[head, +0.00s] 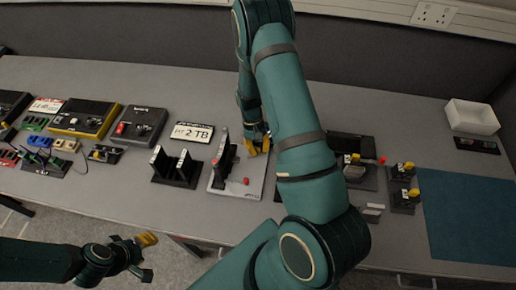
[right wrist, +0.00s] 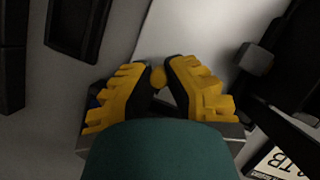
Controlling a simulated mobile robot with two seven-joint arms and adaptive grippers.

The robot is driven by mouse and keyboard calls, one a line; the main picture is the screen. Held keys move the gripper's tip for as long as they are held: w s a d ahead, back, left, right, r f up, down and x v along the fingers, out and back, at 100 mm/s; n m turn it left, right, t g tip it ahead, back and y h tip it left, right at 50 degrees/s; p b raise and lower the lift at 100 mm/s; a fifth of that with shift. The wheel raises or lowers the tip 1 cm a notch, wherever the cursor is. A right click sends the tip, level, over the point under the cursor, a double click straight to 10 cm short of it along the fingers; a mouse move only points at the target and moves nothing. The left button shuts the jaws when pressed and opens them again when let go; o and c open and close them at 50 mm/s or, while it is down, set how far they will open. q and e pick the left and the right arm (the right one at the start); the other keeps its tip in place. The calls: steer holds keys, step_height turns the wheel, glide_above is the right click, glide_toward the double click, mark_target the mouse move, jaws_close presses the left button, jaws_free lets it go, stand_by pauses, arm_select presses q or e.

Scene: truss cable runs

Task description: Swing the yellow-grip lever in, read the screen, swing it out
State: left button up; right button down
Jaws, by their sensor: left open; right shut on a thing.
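A light grey board (head: 228,190) with black upright parts and a red knob (head: 246,181) lies mid-table. My right gripper (head: 258,147) reaches down at its back right edge. In the right wrist view its yellow fingers (right wrist: 165,88) are closed around a small yellow grip (right wrist: 157,76), seen between the fingertips. The rest of the lever is hidden by the fingers, so its angle cannot be told. No readable screen shows; my right arm covers part of the table. My left gripper (head: 145,257) is open and empty, low in front of the table.
A card reading "SET 2 TB" (head: 192,132) lies left of the board, behind a black slotted stand (head: 175,167). Several devices fill the left side. Right are small black fixtures (head: 404,188), a blue mat (head: 465,218) and a white bin (head: 471,117).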

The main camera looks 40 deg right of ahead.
stand_by(0.6)
steer(key=c, duration=0.9)
jaws_free()
steer(key=v, duration=1.2)
steer(key=shift+o, duration=0.2)
